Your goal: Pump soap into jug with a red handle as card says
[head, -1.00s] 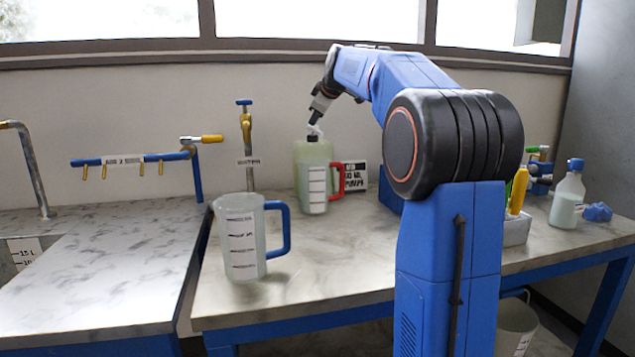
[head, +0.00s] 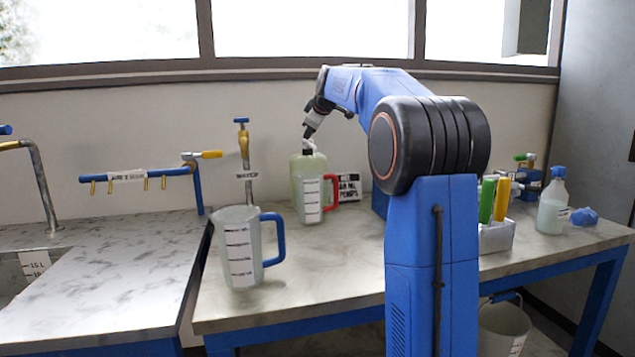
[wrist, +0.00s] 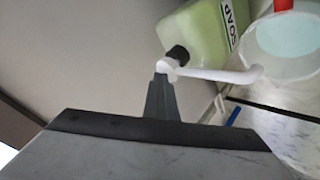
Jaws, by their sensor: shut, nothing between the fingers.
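A pale green soap bottle (head: 308,163) with a black collar and white pump head (head: 309,146) stands against the wall. In the wrist view, the bottle (wrist: 205,32) reads SOAP. A translucent jug with a red handle (head: 310,204) stands just in front of it. In the wrist view, the white spout (wrist: 225,74) reaches over the rim of that jug (wrist: 290,65). My gripper (head: 308,134) is shut and empty, pointing down at the pump head; its fingertips (wrist: 161,80) look to be at or touching the pump top. A card (head: 349,187) stands beside the jug; its small print mentions pumps.
A jug with a blue handle (head: 238,250) stands nearer the table's left edge. A blue pipe with yellow taps (head: 135,176) and a sink are at left. A marker holder (head: 497,237) and spray bottle (head: 552,205) are at right. My arm crosses the table's middle.

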